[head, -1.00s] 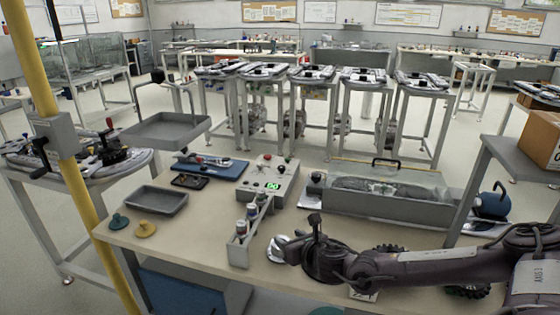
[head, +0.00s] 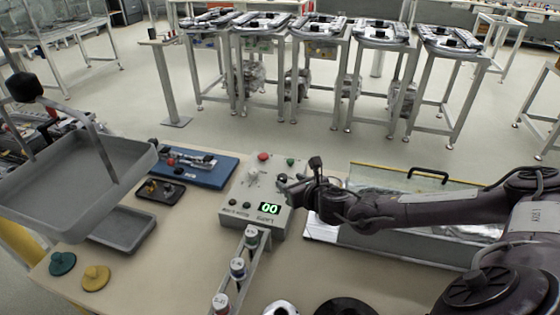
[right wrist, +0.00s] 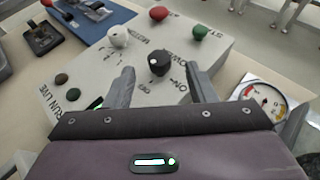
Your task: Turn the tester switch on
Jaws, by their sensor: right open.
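The grey tester box (head: 236,205) stands on the bench, with a green-lit display (head: 269,208) reading 00. In the right wrist view its top face (right wrist: 200,52) carries a black knob (right wrist: 160,64) with a small white mark, beside printed lettering that seems to include ON. My right gripper (head: 284,184) is over the box's right side. In the right wrist view the gripper (right wrist: 162,82) is open, its fingers on either side of the black knob's near side. I cannot tell whether they touch it. My left gripper is out of view.
On the tester are a white knob (right wrist: 118,36), a red button (right wrist: 158,13) and a green button (right wrist: 200,32). A round gauge (right wrist: 264,100) lies to the right. A rack of small jars (head: 238,268) stands in front, and a grey raised tray (head: 70,185) at left.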

